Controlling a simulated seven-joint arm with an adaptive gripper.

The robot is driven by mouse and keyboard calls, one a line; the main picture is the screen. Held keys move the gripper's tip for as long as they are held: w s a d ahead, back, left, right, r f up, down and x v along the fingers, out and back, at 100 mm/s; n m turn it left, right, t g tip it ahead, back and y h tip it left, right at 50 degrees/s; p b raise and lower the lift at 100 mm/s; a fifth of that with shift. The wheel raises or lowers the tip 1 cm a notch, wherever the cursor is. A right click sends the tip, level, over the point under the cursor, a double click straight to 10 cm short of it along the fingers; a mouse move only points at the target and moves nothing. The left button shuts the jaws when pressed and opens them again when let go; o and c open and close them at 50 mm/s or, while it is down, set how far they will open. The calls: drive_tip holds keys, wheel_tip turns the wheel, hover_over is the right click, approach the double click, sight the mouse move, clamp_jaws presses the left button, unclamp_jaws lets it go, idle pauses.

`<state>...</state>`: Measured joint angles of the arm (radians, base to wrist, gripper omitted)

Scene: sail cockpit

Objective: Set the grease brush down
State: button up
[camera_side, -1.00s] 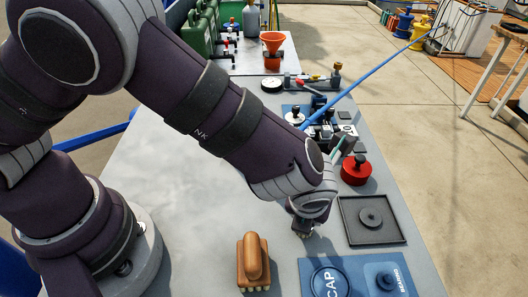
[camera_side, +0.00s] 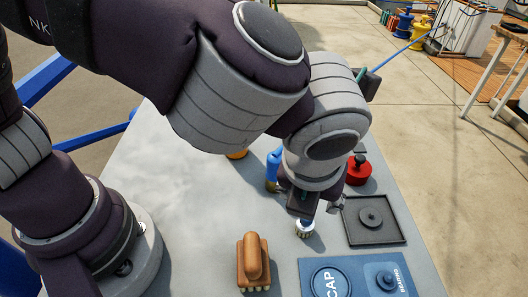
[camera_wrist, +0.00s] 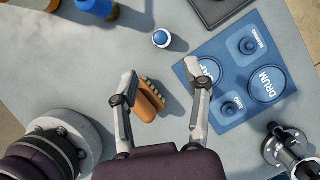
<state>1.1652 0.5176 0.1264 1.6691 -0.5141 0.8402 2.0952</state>
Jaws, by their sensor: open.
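A small upright thing (camera_side: 305,228) with a blue top and a pale ribbed lower part stands on the grey bench; it may be the grease brush, but I cannot be sure. In the wrist view it (camera_wrist: 161,38) stands apart, beyond my fingertips. A brown block brush (camera_side: 253,262) with a rounded handle and pale bristles lies on the bench; it also shows in the wrist view (camera_wrist: 147,102), below and between my fingers. My gripper (camera_wrist: 162,78) is open and empty. In the side view my gripper (camera_side: 318,205) hangs over the bench, partly in front of the small upright thing.
A blue mat (camera_side: 345,262) marked CAP, BEARING and DRUM lies at the front right. A dark square tray (camera_side: 398,236) and a red knobbed thing (camera_side: 357,175) stand behind it. A blue cylinder (camera_side: 272,168) is beside my wrist. The bench's left part is clear.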

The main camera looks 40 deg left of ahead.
drive_tip(key=a+r+n+h, duration=0.2)
drive_tip(key=a+r+n, duration=0.5)
drive_tip(key=a+n, duration=0.8)
drive_tip(key=s+a+r+n+t, duration=0.1)
drive_tip(key=s+a+n, duration=0.4)
drive_tip(key=n, duration=1.1)
drive_tip(key=shift+s+a, duration=0.2)
drive_tip(key=shift+s, duration=0.05)
